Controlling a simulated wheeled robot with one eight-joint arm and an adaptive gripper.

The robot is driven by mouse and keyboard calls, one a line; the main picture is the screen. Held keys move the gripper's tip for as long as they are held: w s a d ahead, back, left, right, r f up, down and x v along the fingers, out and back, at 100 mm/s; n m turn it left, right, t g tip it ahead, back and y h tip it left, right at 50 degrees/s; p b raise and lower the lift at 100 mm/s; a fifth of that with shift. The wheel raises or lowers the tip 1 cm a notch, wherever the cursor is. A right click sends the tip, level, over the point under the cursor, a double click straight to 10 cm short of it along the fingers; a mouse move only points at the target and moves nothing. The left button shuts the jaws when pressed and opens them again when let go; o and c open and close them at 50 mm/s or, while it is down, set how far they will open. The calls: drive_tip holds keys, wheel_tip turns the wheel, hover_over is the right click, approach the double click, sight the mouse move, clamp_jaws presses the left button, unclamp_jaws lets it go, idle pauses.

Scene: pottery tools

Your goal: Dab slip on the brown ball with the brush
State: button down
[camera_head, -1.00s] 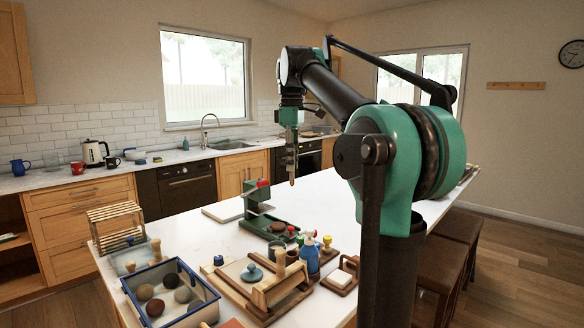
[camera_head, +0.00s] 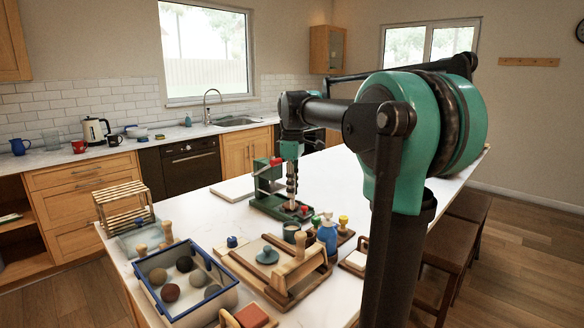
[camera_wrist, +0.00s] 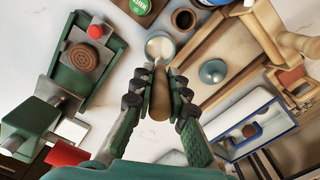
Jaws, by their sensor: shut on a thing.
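My gripper (camera_head: 292,190) is shut on the brush (camera_wrist: 160,97), whose wooden handle shows between the fingers in the wrist view. The brush points down and its bristles are hidden in that view. A small pot with a pale filling (camera_wrist: 160,47) lies just past the brush tip; I cannot tell whether the two touch. The brown ball (camera_head: 170,292) rests with several other balls in a blue-rimmed bin (camera_head: 222,306) at the front left, well apart from my gripper. A brown ball also shows in the bin in the wrist view (camera_wrist: 250,130).
A green press with a red-tipped handle (camera_head: 268,178) stands close behind my gripper. The white table's right part is clear.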

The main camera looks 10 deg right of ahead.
wheel_tip(320, 180, down, 2)
drive_tip(key=shift+w+a+f, duration=0.1)
drive_tip(key=shift+f, duration=3.3)
drive_tip(key=shift+r, duration=3.55)
